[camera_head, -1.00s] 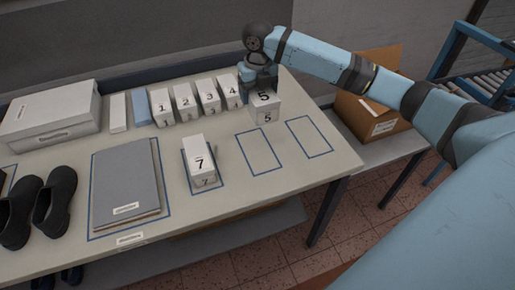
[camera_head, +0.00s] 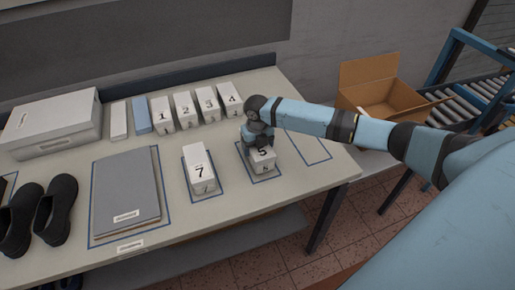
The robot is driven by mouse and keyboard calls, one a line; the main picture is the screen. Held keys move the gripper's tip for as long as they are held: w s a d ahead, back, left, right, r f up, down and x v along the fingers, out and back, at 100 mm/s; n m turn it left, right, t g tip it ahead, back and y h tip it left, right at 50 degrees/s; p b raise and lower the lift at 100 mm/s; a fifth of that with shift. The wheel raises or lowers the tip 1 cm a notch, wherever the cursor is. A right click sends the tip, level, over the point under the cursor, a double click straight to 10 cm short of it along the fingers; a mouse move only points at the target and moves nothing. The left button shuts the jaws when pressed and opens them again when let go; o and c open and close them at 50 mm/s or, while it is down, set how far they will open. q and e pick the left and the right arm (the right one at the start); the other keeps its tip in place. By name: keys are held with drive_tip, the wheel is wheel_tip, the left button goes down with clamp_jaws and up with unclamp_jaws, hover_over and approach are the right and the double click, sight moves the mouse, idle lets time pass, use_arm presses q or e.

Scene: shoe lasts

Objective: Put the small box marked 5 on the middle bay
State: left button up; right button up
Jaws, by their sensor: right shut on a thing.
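The small white box marked 5 (camera_head: 263,161) is at the middle outlined bay (camera_head: 270,178) on the table, inside or just over its blue outline. I cannot tell whether its base touches the table. My right gripper (camera_head: 259,143) is above the box and shut on it, hiding its rear part. The box marked 7 (camera_head: 200,172) stands in the bay to its left. The bay to the right (camera_head: 318,148) is empty and partly hidden by my right arm. My left gripper is not in view.
Boxes marked 1 to 4 (camera_head: 185,109) stand in a row at the back. A grey folder stack (camera_head: 126,190), black shoes (camera_head: 56,208) and a large white box (camera_head: 52,124) are at the left. An open cardboard box (camera_head: 385,90) stands beyond the table's right end.

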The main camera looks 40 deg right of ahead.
drive_tip(key=shift+f, duration=0.65)
drive_tip(key=o, duration=1)
drive_tip(key=shift+f, duration=0.1)
wheel_tip(320, 180, up, 12)
drive_tip(key=shift+r+b, duration=0.2)
drive_tip(key=shift+b, duration=0.1)
